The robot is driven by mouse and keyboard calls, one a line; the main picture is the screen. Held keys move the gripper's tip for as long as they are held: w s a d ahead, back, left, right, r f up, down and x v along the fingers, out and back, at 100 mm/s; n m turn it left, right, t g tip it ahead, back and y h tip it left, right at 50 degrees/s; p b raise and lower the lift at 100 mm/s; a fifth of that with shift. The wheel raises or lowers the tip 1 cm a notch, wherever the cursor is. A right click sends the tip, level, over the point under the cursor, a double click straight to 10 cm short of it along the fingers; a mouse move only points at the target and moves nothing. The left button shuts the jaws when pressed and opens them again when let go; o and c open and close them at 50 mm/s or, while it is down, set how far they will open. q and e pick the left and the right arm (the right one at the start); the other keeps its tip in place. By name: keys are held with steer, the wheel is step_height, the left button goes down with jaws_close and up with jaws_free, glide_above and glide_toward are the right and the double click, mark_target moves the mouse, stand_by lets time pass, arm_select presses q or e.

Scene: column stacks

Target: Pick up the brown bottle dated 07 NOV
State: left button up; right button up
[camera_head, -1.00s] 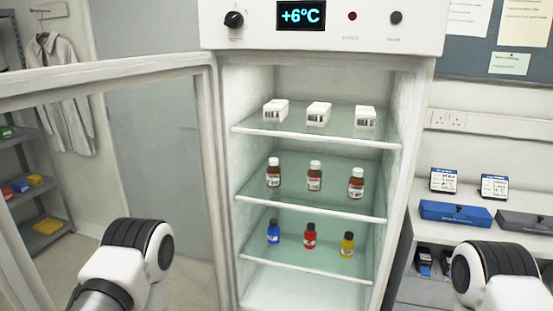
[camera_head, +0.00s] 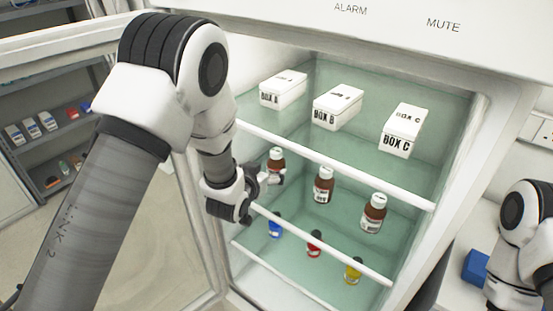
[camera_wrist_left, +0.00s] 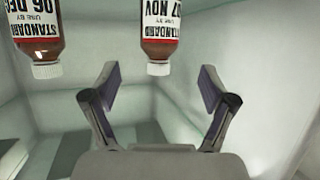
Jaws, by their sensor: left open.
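The brown bottle dated 07 NOV (camera_wrist_left: 160,28) hangs upside down in the left wrist view, its white cap just beyond the gap between my fingers. It appears to be the leftmost brown bottle (camera_head: 276,161) on the fridge's middle shelf. My left gripper (camera_head: 274,178) is at that bottle, partly hiding it. In the left wrist view my left gripper (camera_wrist_left: 159,74) is open and empty, its fingers apart from the bottle. Of my right arm only links show at the right edge; its gripper is out of view.
A brown bottle dated 06 DEC (camera_wrist_left: 38,30) stands beside it, with another brown bottle (camera_head: 373,212) further right. White boxes (camera_head: 337,107) stand on the shelf above. Blue, red (camera_head: 314,243) and yellow bottles stand below. The fridge's left wall and shelf edges are close to my left arm.

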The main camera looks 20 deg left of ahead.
mark_target(273, 165)
arm_select(q)
steer(key=p+x, duration=0.3)
steer(key=x, duration=0.4)
steer(key=shift+w+d, duration=0.1)
steer(key=shift+w, duration=0.2)
steer(key=shift+w+f, duration=0.2)
steer(key=shift+w, duration=0.1)
steer(key=shift+w+f, duration=0.1)
steer(key=shift+f, duration=0.05)
steer(key=shift+w, duration=0.1)
steer(key=c, duration=1.4)
